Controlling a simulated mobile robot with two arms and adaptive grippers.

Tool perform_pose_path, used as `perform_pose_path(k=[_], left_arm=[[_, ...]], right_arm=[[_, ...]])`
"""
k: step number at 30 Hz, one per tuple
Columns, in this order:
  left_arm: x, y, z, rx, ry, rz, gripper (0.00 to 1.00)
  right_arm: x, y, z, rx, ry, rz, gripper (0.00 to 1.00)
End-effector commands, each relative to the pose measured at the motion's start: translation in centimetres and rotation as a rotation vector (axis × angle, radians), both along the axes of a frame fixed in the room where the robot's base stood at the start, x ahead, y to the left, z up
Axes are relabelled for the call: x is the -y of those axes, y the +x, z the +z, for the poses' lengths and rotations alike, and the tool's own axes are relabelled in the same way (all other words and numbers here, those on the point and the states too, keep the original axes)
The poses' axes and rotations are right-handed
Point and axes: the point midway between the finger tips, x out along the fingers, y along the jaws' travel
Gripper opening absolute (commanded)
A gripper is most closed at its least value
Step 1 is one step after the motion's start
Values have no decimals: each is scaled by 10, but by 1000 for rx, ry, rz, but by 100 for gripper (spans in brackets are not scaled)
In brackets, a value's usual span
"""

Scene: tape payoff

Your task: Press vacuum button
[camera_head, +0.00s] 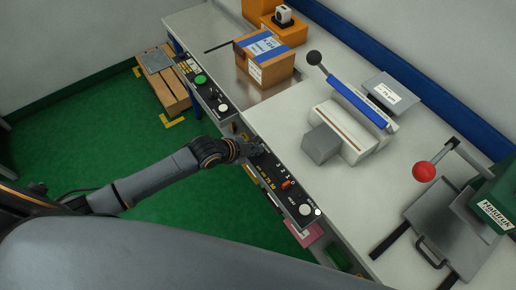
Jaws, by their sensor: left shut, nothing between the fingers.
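A black control panel (283,187) runs along the front edge of the bench. It carries a red switch (286,184), orange digits and a white round button (306,210) at its near end. My left gripper (257,150) is shut and empty at the far end of this panel and hides what lies under it. I cannot tell whether its tips touch the panel. A second black panel farther back has a green button (201,79) and a white button (223,108). The labels are too small to read, so I cannot tell which button is the vacuum one. My right gripper is not in view.
A taped carton (264,66) stands at the back of the bench. A sealing machine (350,125) with a grey block (321,145) sits mid-bench. A press with a red ball handle (424,171) is at right.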

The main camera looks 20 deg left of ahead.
Motion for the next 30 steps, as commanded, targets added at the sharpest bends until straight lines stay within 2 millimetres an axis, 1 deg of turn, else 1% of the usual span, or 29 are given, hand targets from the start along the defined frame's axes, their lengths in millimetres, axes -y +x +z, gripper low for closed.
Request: perform_pose_path(k=[14, 22, 30], left_arm=[[0, 0, 0, 0, 0, 0, 0], [0, 0, -8, 0, 1, -1, 0], [0, 0, -9, -1, 1, 0, 0]], right_arm=[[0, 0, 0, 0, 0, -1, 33], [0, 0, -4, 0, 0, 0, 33], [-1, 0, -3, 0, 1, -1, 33]])
